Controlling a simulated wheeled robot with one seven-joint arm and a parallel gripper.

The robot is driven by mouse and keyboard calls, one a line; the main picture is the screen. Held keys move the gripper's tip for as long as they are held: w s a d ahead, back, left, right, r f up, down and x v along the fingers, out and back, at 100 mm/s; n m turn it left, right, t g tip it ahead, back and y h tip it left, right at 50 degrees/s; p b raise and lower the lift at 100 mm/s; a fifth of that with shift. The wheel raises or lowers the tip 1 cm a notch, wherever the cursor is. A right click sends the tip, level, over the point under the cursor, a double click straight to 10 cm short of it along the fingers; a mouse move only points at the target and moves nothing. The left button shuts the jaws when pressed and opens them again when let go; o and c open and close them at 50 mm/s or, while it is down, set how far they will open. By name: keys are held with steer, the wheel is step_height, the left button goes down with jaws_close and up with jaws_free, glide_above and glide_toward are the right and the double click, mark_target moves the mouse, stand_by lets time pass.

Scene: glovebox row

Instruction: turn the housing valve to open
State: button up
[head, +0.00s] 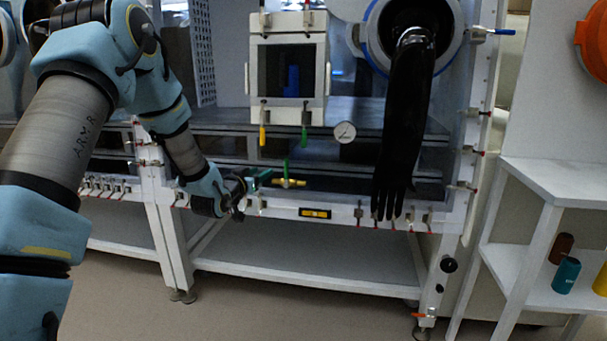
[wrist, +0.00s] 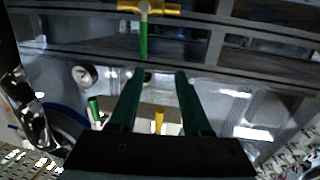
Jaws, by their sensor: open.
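A small valve with a yellow body (head: 289,183) and a green lever (head: 286,166) sits at the bench front, below the white box. I take it as the housing valve. Its yellow body lies level and the lever stands upright, across it. In the wrist view, which looks upside down, the yellow body (wrist: 148,8) is at the top edge and the green lever (wrist: 144,40) hangs down from it. My gripper (wrist: 160,73) is open and empty, with the lever beyond its fingertips and slightly left of their middle. In the head view, my gripper (head: 258,180) is just left of the valve.
A yellow handle (head: 263,136) and a green handle (head: 304,136) hang under the white box (head: 254,85). A round gauge (head: 345,132) is to their right. A long black glove (head: 400,125) hangs over the bench front further right. A white shelf (head: 555,180) stands at far right.

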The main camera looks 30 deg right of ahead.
steer(key=h, duration=0.1)
glide_toward(286, 161)
steer(key=shift+m, duration=0.3)
steer(key=p+x, duration=0.1)
steer(key=x, duration=0.9)
steer(key=shift+w+d+f, duration=0.1)
steer(key=shift+w+d, duration=0.15)
jaws_close()
stand_by(0.7)
